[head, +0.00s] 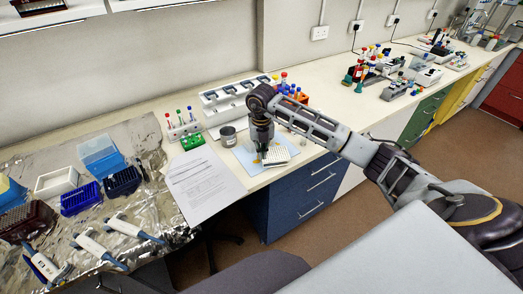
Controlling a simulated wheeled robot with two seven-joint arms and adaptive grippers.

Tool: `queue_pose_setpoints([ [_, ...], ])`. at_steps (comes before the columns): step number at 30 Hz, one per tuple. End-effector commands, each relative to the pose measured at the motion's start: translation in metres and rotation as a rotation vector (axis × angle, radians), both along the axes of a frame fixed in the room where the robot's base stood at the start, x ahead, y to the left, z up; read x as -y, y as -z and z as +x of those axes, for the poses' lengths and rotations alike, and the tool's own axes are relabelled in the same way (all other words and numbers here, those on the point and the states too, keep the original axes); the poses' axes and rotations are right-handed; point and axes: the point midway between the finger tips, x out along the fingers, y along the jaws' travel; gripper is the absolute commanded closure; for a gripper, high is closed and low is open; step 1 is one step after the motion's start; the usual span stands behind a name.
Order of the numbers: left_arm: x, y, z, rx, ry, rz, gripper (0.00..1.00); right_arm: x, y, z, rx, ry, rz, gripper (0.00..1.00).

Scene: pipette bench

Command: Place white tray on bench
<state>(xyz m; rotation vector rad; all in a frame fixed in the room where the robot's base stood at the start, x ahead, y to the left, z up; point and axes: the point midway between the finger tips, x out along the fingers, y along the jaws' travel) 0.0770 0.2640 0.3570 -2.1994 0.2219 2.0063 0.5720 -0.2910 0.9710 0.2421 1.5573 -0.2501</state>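A small white tray (278,156) with a grid of wells is at the front of the bench (330,118), at the edge of a light blue mat (246,158). My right gripper (263,154) points straight down at the tray's left part, its fingertips at or touching it. The fingers are small and dark here, so I cannot tell whether they close on the tray, nor whether the tray rests flat or is slightly raised. My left gripper is not in view.
A paper sheet (203,183) and a metal cup (228,136) are left of the mat. Tube racks (184,130) and a white pipette stand (226,102) are behind. Foil at left holds a white box (57,181), blue boxes and pipettes (101,250). Blue drawers (303,196) are below.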

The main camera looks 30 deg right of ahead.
Motion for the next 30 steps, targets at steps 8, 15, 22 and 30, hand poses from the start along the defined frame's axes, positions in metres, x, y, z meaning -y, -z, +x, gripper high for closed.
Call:
queue_pose_setpoints([
  [8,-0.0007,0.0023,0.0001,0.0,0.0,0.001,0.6,0.0002,0.0028,-0.0001,0.0,0.0,-0.001,1.0],
  [15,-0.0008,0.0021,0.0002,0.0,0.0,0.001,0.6,0.0003,0.0028,-0.0001,0.0,0.001,-0.001,0.73],
  [22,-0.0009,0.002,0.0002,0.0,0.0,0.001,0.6,0.0003,0.0027,-0.0002,0.0,0.001,-0.001,0.73],
  [30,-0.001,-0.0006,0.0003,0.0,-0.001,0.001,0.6,0.0002,-0.0016,-0.0001,0.0,0.0,0.0,0.73],
])
